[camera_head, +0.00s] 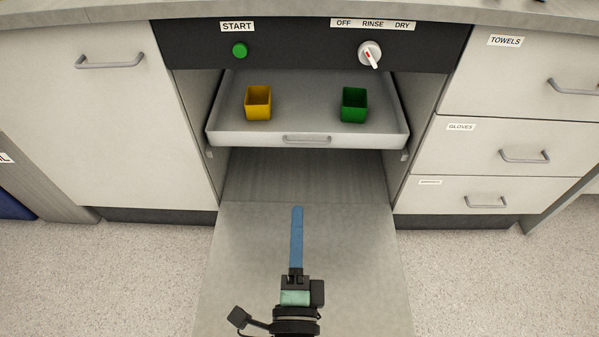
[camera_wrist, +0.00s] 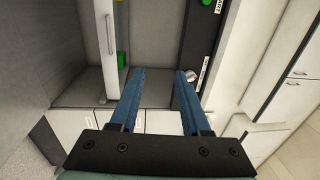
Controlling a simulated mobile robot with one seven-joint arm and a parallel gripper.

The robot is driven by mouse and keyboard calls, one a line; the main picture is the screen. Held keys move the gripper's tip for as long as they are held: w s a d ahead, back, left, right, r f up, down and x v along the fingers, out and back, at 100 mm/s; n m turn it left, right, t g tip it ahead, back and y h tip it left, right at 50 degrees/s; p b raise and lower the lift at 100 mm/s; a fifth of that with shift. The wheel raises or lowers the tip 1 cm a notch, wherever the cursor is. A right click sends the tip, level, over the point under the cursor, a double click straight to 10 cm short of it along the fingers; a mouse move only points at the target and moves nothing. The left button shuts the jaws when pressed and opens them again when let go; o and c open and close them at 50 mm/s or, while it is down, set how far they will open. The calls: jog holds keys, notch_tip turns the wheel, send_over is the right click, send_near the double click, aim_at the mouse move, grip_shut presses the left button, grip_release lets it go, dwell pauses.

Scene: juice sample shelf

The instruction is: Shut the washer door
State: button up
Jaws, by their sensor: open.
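The washer door (camera_head: 370,255) is a flat grey panel, swung down and open below the washer opening, reaching toward the bottom of the head view. My gripper (camera_head: 297,212) is above the door, its blue fingers pointing toward the washer and overlapping in that view. In the wrist view, my gripper (camera_wrist: 161,74) shows two separate blue fingers with nothing between them. I cannot tell from the head view how far the gripper is above the door.
A white rack tray (camera_head: 260,139) inside the opening holds a yellow cup (camera_head: 257,103) and a green cup (camera_head: 354,104). Above it, the dark panel has a green start button (camera_head: 240,50) and a knob (camera_head: 369,54). Drawers (camera_head: 470,150) stand at right; floor is clear both sides.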

jog(key=w+r+b, duration=0.1)
jog(key=w+b, duration=0.1)
jog(key=w, duration=1)
jog(key=shift+r, duration=0.1)
grip_shut()
dwell(1.0)
grip_release()
jog(key=s+f+p, duration=0.1)
jog(key=s+p, duration=0.1)
jog(key=s, duration=1.1)
